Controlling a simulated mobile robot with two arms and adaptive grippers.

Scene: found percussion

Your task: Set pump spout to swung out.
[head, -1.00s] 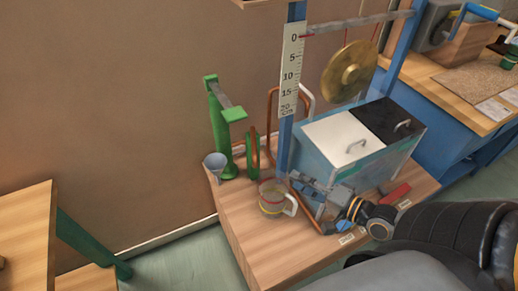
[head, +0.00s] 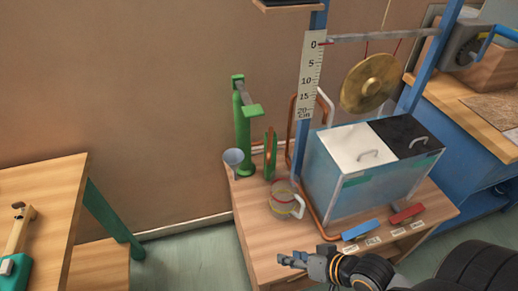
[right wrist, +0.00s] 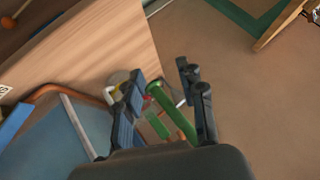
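The green pump (head: 243,130) stands upright at the back left of the wooden bench, near the wall. A short green arm (head: 252,111) sticks out near its top, with a grey bar above. I cannot tell for sure which part is the spout. In the right wrist view a green tube (right wrist: 172,112) shows between the fingers, some way beyond them. My right gripper (head: 284,260) is open and empty at the bench's front edge, well apart from the pump. My left gripper is not in view.
A grey funnel (head: 233,157) and a clear jug (head: 285,200) stand near the pump. A tank (head: 340,190) with white and black lids fills the bench's right side. A gong (head: 369,83) hangs above it. Another wooden table (head: 60,200) stands at left.

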